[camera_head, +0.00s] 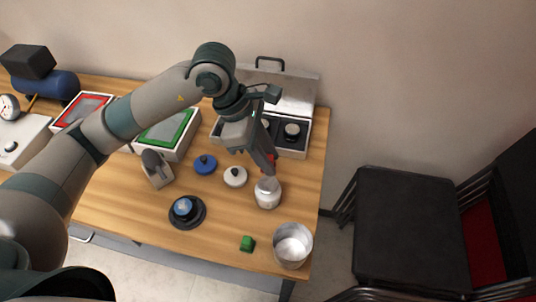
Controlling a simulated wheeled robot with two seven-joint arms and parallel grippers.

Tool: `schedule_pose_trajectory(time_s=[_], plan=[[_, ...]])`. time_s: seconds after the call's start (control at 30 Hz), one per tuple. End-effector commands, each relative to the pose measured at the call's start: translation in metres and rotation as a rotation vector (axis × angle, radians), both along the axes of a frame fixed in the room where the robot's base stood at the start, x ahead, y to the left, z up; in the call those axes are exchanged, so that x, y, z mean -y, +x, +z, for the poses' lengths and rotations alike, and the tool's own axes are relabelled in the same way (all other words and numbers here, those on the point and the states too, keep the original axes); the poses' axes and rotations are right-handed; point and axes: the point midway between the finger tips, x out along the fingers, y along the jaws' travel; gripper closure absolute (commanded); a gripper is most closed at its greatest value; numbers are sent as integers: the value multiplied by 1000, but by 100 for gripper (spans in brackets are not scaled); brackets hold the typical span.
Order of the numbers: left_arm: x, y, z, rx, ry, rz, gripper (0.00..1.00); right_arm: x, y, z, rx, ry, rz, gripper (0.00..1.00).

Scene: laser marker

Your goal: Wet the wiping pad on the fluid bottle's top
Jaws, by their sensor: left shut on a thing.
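My left gripper (268,166) comes down from above, just over the fluid bottle (268,198). It is shut on a small red thing (271,157), which I take to be the wiping pad; the fingers hide most of it. The fluid bottle is whitish with a grey top (267,184) and stands upright on the table's right part. The fingertips are very close to the bottle's top; I cannot tell whether anything touches it. My right gripper is not in view.
Green (189,137) and red (75,113) framed trays lie left.

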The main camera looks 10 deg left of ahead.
Motion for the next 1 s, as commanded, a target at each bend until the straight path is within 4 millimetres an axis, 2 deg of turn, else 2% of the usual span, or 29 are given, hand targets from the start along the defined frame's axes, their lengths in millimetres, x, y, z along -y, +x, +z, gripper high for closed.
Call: schedule_pose_trajectory(time_s=[0.37, 0.7, 1.0], plan=[[0, -1, -26, -2, 1, 0, 92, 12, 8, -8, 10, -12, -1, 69], [0, 0, -52, 0, 1, 1, 92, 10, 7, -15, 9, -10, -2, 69], [0, 0, -58, 0, 1, 0, 92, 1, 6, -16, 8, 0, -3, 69]])
